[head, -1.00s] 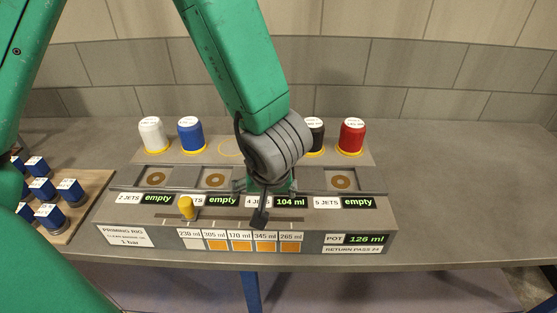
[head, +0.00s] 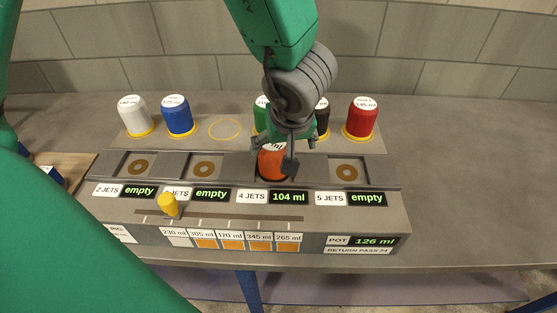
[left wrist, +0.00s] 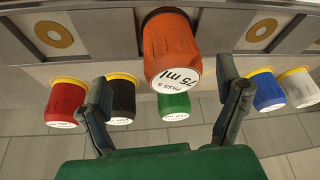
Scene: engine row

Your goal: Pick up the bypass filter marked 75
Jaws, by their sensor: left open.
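The orange filter (head: 272,163) stands in the 4 JETS bay of the rig, partly hidden by my gripper in the head view. In the left wrist view the orange filter (left wrist: 172,50) shows its white end label, reading PASS 5 and 75 ml. My left gripper (head: 290,150) is at the orange filter in the head view. In the left wrist view my left gripper (left wrist: 163,80) is open, with one finger to each side of the filter's labelled end and gaps between. My right gripper is not in view.
Behind the bays stand white (head: 134,115), blue (head: 177,115), green (head: 262,113), black (head: 322,112) and red (head: 362,116) filters, with an empty yellow ring (head: 225,129) among them. The other bays are empty. A yellow knob (head: 168,205) sits on the front slider. The bench at right is clear.

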